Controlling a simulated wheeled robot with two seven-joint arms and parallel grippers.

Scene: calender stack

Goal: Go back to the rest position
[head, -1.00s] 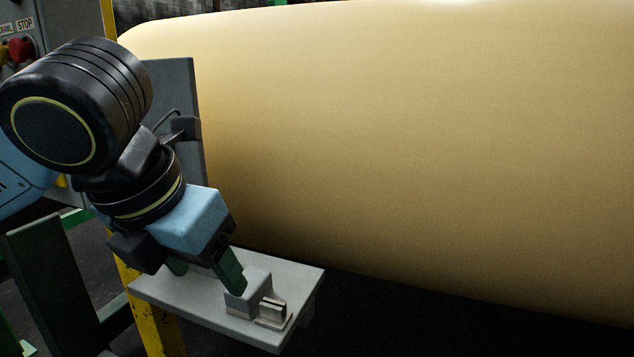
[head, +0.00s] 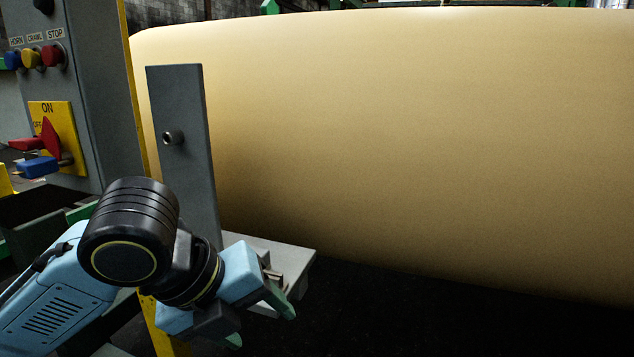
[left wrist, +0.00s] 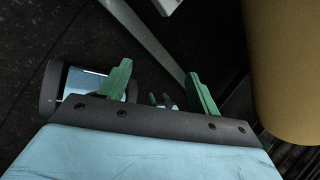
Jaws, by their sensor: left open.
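My left gripper (head: 258,322) has green fingers and is in front of and below the small grey shelf (head: 297,262) in the head view. Its fingers are spread apart with nothing between them. In the left wrist view the two green fingers (left wrist: 158,88) stand wide apart over the dark floor. My left arm partly hides the shelf and the small fixture (head: 272,276) on it.
A large tan roll (head: 420,150) fills the right side. An upright grey plate (head: 180,150) with a bolt rises behind my left arm. The floor at the lower right is dark.

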